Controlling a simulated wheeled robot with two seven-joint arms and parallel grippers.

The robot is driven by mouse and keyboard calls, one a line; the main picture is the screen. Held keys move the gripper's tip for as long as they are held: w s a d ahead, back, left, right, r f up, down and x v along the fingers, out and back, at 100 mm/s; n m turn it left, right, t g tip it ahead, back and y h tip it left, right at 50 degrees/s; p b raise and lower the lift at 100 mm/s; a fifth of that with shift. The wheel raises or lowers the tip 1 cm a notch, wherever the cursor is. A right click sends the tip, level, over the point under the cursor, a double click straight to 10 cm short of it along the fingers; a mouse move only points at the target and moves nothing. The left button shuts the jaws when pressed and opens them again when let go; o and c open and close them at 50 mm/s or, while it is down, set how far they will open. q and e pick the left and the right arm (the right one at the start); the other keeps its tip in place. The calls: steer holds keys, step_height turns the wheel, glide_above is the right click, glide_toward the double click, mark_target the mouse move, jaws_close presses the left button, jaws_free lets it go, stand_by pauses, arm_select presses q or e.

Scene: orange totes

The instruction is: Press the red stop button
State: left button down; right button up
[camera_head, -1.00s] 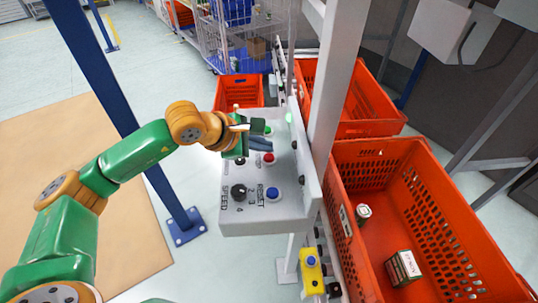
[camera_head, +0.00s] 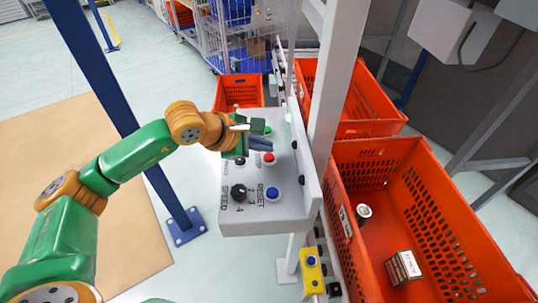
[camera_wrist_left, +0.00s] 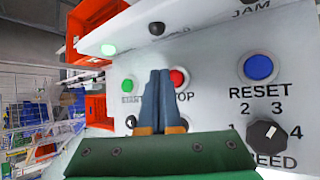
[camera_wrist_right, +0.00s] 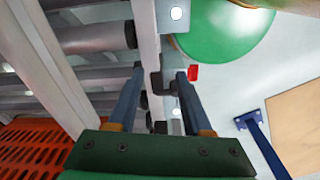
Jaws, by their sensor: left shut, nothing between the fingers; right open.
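The red stop button (camera_head: 268,158) sits on the grey control panel (camera_head: 240,215). In the left wrist view the red button (camera_wrist_left: 178,78) shows just right of the fingertips, above the partly covered word STOP. My left gripper (camera_head: 268,143) is shut and empty, its fingers beside the red button on the side of the green button (camera_head: 267,130). I cannot tell whether the fingertips touch the panel. My right gripper (camera_wrist_right: 160,70) is open and empty, seen only in the right wrist view, below frame bars and rollers.
A blue RESET button (camera_head: 273,193) and a black SPEED knob (camera_head: 238,192) are on the same panel. A white post (camera_head: 335,80) rises beside it. Orange totes (camera_head: 440,190) stand to the right, one holding a can (camera_head: 363,212) and a box (camera_head: 403,267). A blue post (camera_head: 110,90) stands left.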

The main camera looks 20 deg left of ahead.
mark_target(264, 158)
arm_select(q)
steer(key=shift+f+b, duration=0.4)
steer(key=shift+b, duration=0.25)
steer(key=shift+f+b, duration=0.5)
steer(key=shift+b, duration=0.1)
stand_by(0.4)
stand_by(0.4)
steer(key=shift+r+p, duration=0.55)
steer(key=shift+r, duration=0.35)
step_height(264, 158, up, 5)
steer(key=p, duration=0.3)
steer(key=shift+r, duration=0.1)
stand_by(0.4)
